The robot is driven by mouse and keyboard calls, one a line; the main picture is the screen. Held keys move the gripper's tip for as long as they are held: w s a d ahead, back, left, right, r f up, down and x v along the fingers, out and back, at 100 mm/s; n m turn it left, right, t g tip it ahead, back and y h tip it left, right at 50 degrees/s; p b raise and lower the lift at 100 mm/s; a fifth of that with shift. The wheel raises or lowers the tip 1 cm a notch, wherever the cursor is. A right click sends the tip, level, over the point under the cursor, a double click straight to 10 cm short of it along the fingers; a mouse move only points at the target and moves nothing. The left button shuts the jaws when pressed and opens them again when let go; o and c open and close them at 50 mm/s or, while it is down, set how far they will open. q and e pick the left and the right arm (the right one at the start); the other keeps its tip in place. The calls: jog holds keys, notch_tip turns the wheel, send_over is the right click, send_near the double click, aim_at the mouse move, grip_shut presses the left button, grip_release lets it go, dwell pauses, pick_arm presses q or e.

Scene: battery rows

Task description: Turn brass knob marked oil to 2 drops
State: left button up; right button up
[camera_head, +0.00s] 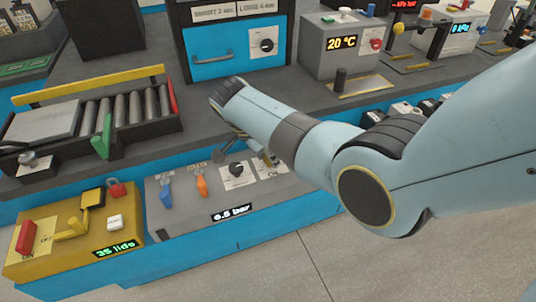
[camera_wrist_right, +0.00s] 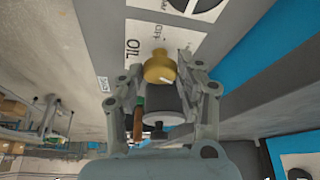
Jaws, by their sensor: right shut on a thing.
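The brass knob (camera_wrist_right: 160,68) stands on a white plate marked OIL (camera_wrist_right: 132,47) in the right wrist view. My right gripper (camera_wrist_right: 163,72) is around the knob, with one finger at each side, and is shut on it. The drop marks on the plate are only partly readable. In the head view my right gripper (camera_head: 245,143) reaches down to the grey panel (camera_head: 190,212), and my arm and gripper hide the brass knob. The white plate (camera_head: 270,167) partly shows there. My left gripper is not in view.
A black dial (camera_head: 236,169) sits just left of the plate. Blue (camera_head: 166,192) and orange (camera_head: 202,184) levers and a 6.5 bar display (camera_head: 231,212) share the panel. A yellow box (camera_head: 75,235) and a roller conveyor (camera_head: 120,112) stand at left.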

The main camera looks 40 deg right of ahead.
jog(key=o, duration=1.1)
jog(key=v, duration=1.2)
